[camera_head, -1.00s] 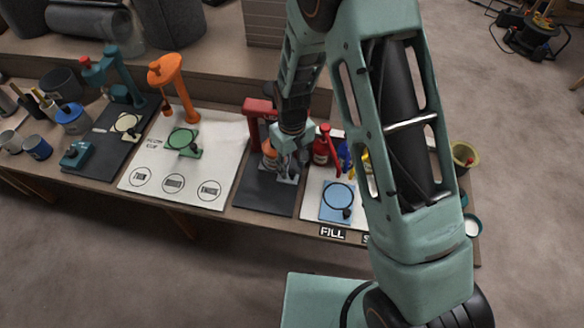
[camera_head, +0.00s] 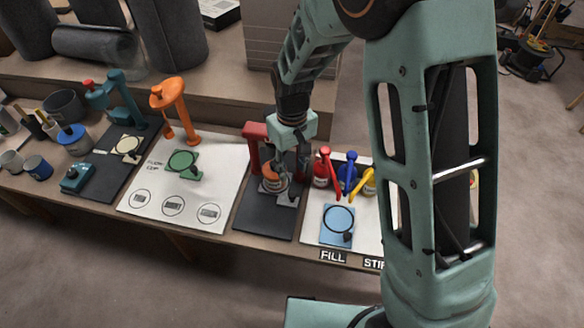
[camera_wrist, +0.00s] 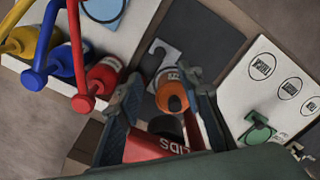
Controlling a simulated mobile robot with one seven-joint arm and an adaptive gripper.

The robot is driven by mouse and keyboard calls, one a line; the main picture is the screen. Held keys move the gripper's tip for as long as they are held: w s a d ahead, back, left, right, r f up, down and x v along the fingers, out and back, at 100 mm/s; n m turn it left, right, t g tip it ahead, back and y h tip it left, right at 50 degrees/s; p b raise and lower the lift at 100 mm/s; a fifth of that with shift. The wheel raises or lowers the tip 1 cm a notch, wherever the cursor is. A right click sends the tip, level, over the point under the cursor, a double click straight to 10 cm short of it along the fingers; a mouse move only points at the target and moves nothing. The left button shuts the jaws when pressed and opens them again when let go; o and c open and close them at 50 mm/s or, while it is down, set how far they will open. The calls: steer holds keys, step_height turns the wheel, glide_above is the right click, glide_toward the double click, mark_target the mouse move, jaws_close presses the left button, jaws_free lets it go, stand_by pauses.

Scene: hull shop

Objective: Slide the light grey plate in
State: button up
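The light grey plate (camera_head: 288,198) lies on the dark mat, right beside the orange-topped can (camera_head: 273,185) under the red stand (camera_head: 256,148). In the wrist view a pale grey plate (camera_wrist: 163,52) with a dark opening shows just beyond the can (camera_wrist: 171,92). Whether it is fully under the can, I cannot tell. My gripper (camera_head: 297,172) is above the stand area. In the wrist view its two fingers (camera_wrist: 168,104) are spread apart, with the can and a red "SOLIDS" block (camera_wrist: 165,148) seen between them; nothing is visibly held.
Red (camera_head: 321,170), blue (camera_head: 347,175) and yellow (camera_head: 368,184) bottles stand close on the right. A blue plate (camera_head: 336,237) lies in front of them. A green plate (camera_head: 190,176) and orange stand (camera_head: 172,98) are on the white board at left.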

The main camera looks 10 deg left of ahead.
mark_target(292, 195)
steer(key=s+a+f+n+t+h+b, duration=0.1)
steer(key=a+n+t+h, duration=0.1)
steer(key=n, duration=0.7)
steer(key=s+a+f+n+t+h+b, duration=0.1)
steer(key=s+a+f+n+h, duration=0.1)
steer(key=n, duration=0.7)
steer(key=shift+y, duration=0.3)
steer(key=x, duration=0.3)
steer(key=b+x, duration=0.1)
steer(key=x, duration=0.6)
steer(key=shift+d+b, duration=0.35)
jaws_close()
